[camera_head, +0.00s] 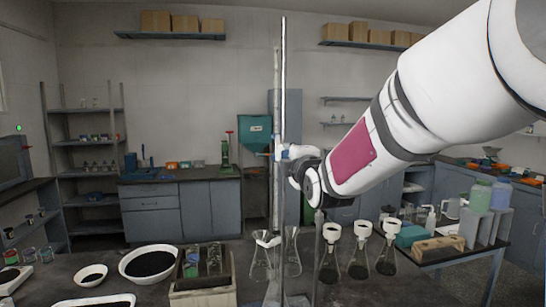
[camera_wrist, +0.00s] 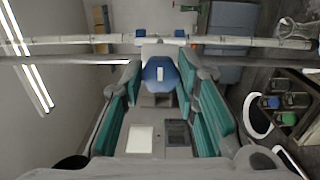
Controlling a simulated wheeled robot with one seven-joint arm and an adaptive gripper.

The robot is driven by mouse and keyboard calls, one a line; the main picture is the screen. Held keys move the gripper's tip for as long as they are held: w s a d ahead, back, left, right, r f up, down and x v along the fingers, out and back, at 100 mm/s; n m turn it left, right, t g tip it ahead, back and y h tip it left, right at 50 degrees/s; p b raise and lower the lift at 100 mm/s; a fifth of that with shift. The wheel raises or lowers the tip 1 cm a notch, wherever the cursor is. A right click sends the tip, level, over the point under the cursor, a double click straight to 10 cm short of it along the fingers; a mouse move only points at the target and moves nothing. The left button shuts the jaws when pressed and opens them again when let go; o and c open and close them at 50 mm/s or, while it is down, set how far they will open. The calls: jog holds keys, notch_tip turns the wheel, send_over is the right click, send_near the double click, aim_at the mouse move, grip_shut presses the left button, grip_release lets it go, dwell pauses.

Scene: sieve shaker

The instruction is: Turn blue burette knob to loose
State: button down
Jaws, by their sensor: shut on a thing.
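In the wrist view the blue burette knob (camera_wrist: 160,75) sits between the fingertips of my gripper (camera_wrist: 159,69), whose fingers have teal pads. The gripper is shut on the knob. The glass burette (camera_wrist: 232,41) runs sideways across that view, just beyond the knob. In the head view the tall burette (camera_head: 277,105) stands upright beside a metal rod. My gripper (camera_head: 297,165) reaches it from the right at the height of a small blue part. The knob is hidden there behind my gripper and arm.
Flasks with white funnels (camera_head: 358,258) stand close to the right of the burette. A wooden box with jars (camera_head: 203,283) and a white bowl of dark grains (camera_head: 149,262) are on the left of the dark bench. My arm fills the upper right.

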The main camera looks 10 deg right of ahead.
jog(key=shift+f, duration=0.1)
dwell(0.3)
jog(key=c, duration=1.2)
grip_release()
jog(key=s, duration=1.2)
jog(key=s+f+m+g, duration=0.6)
jog(key=s+m, duration=0.3)
jog(key=s, duration=0.4)
jog(key=s+f+m+g, duration=0.6)
jog(key=s+f+m, duration=0.2)
jog(key=s, duration=0.5)
jog(key=shift+f+m+b, duration=0.15)
jog(key=shift+m+b, duration=0.3)
jog(key=shift+m, duration=0.05)
